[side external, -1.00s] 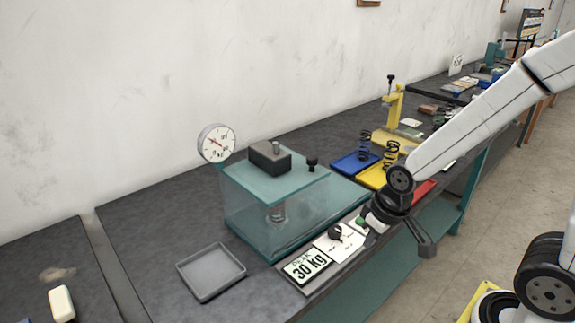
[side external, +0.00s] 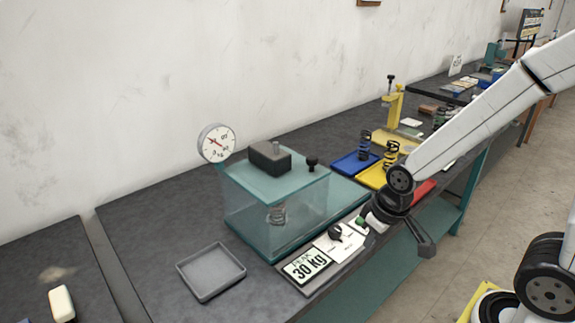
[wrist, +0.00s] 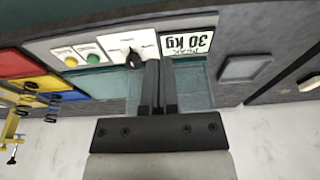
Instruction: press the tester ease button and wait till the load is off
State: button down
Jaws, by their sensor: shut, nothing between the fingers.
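The tester stands mid-bench in the side view, a teal-framed clear case (side external: 240,210) with a coil spring (side external: 277,214) inside and a dark block on top. Its front panel has a display (side external: 306,266) reading 30 kg, a black knob (side external: 335,231) and a green button (side external: 361,222). The wrist view also shows the green button (wrist: 93,58) and a yellow button (wrist: 71,61) beside it; their labels are too small to read. My gripper (wrist: 158,64) is shut and empty, its fingers over the panel area in the wrist view. In the side view its fingertips cannot be made out clearly.
A dial gauge (side external: 216,143) stands behind the tester. An empty grey tray (side external: 211,272) lies to its left. Blue (side external: 347,164) and yellow (side external: 369,177) trays with springs, and a red tray (side external: 424,189), lie to the right. A yellow stand (side external: 393,105) is behind them.

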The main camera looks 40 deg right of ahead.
jog(key=w+d+n+t+h, duration=0.1)
jog(key=w+d, duration=0.3)
jog(key=d, duration=0.4)
jog(key=w+d+f+n+t+h, duration=0.1)
jog(key=w+d+n+t, duration=0.1)
jog(key=d, duration=0.5)
jog(key=w+d+n+t, duration=0.2)
jog(key=w+d+t, duration=0.1)
jog(key=w+d, duration=0.3)
jog(key=shift+w+d+f+h, duration=0.35)
jog(key=shift+w+d+h, duration=0.05)
jog(key=shift+d, duration=0.95)
jog(key=shift+f, duration=4.4)
jog(key=shift+f, duration=0.1)
jog(key=shift+f, duration=0.3)
